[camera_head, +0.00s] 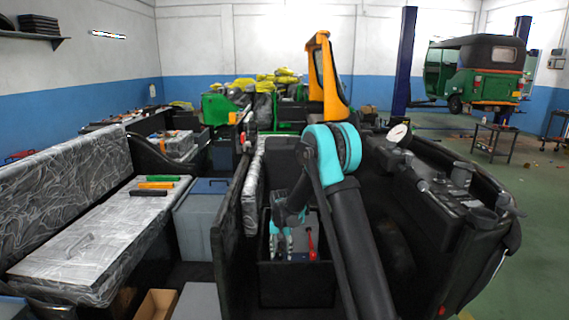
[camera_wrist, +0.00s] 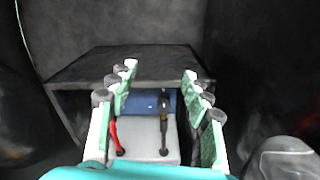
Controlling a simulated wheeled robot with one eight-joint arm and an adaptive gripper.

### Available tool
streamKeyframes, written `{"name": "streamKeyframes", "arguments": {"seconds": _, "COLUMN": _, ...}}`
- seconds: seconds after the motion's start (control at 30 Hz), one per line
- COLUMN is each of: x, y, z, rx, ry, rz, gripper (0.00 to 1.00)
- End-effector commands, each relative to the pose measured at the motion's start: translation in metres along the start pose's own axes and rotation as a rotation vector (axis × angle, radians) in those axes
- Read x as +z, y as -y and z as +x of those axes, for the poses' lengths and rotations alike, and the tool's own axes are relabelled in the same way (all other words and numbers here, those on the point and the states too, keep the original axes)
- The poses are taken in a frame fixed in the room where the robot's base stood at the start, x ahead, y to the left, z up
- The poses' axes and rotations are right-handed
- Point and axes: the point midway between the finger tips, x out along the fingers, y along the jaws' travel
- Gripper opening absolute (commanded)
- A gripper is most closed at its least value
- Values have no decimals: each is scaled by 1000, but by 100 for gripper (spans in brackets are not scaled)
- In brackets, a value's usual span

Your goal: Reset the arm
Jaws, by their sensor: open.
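My gripper (camera_head: 281,243) hangs at the end of my bent arm, over a black box in the middle of the head view. In the wrist view my gripper (camera_wrist: 160,95) is open, its two green-and-white fingers wide apart with nothing held between them. Beyond the fingers is a black open-fronted box (camera_wrist: 130,62) with a grey and blue battery (camera_wrist: 143,139) inside. A red lead and a dark lead stand on the battery. The red lead (camera_head: 311,247) also shows in the head view, right of my gripper. I cannot tell whether the fingers touch the battery.
A padded seat (camera_head: 80,245) with coloured handled tools on it lies at left, beside a grey bin (camera_head: 200,222). A cardboard box (camera_head: 156,304) sits low in front. A dark vehicle body with a round gauge (camera_head: 398,133) stands close at right. Green floor (camera_head: 545,215) is open at far right.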

Motion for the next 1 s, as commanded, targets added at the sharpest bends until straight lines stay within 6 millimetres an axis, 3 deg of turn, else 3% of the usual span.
{"name": "streamKeyframes", "arguments": {"seconds": 0.27, "x": 10, "y": -20, "z": -23, "rx": -11, "ry": -19, "rz": -14, "gripper": 49}}
{"name": "streamKeyframes", "arguments": {"seconds": 0.57, "x": 32, "y": -60, "z": -61, "rx": -30, "ry": -58, "rz": -40, "gripper": 49}}
{"name": "streamKeyframes", "arguments": {"seconds": 0.8, "x": 76, "y": -117, "z": -104, "rx": -49, "ry": -117, "rz": -78, "gripper": 49}}
{"name": "streamKeyframes", "arguments": {"seconds": 1.0, "x": 122, "y": -164, "z": -128, "rx": -59, "ry": -173, "rz": -113, "gripper": 49}}
